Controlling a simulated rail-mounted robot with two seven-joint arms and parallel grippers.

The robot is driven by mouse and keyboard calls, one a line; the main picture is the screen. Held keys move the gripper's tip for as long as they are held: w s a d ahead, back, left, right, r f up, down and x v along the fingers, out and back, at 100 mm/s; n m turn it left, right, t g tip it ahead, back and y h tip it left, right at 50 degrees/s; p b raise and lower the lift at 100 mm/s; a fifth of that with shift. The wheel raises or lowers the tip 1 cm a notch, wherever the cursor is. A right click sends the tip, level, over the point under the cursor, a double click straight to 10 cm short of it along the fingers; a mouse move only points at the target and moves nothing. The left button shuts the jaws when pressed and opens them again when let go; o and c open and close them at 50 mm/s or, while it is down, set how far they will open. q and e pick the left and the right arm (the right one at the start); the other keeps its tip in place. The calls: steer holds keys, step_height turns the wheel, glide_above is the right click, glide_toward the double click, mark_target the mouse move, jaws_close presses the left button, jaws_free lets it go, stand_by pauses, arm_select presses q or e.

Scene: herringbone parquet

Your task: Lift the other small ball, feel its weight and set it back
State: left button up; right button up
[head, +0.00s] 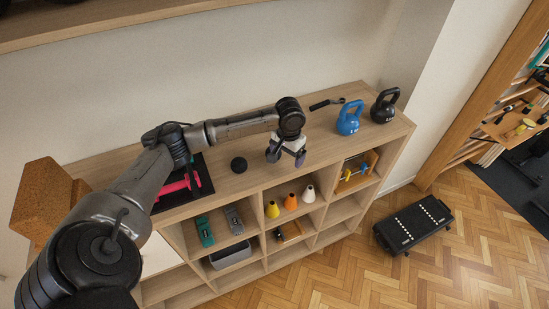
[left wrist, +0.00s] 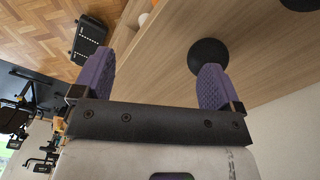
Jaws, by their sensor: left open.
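A small black ball (head: 239,165) sits on the wooden shelf top, left of my left gripper (head: 287,154) in the head view. My left gripper points down over the shelf top, with its purple-grey fingers apart and nothing held. In the left wrist view, a round black ball (left wrist: 207,55) lies on the wood beyond the right-hand finger, which overlaps its lower edge. Another dark round thing (left wrist: 299,3) is cut off at the top right corner. In the head view no second ball shows clearly; the gripper may hide it. My right gripper is not in view.
A blue kettlebell (head: 348,119) and a black kettlebell (head: 384,106) stand at the shelf's right end, near a dark handle-like object (head: 326,104). Pink dumbbells (head: 177,187) lie on a dark tray at left. Cones (head: 291,202) are in a cubby below. A cork block (head: 41,197) stands far left.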

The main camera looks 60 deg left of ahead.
arm_select(q)
steer(key=a+r+n+b, duration=0.1)
steer(key=a+r+n, duration=0.2)
steer(key=a+r, duration=0.5)
steer(key=shift+n+h, duration=0.3)
steer(key=shift+n, duration=0.1)
steer(key=f, duration=0.6)
steer(key=f+p, duration=0.1)
steer(key=f, duration=0.2)
steer(key=shift+a, duration=0.35)
steer(key=f, duration=0.1)
steer(key=f+p, duration=0.1)
steer(key=f, duration=0.2)
steer(key=shift+d, duration=0.25)
steer(key=shift+f, duration=0.7)
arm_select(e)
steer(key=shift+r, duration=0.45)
arm_select(q)
steer(key=c, duration=1.1)
steer(key=shift+r, duration=0.15)
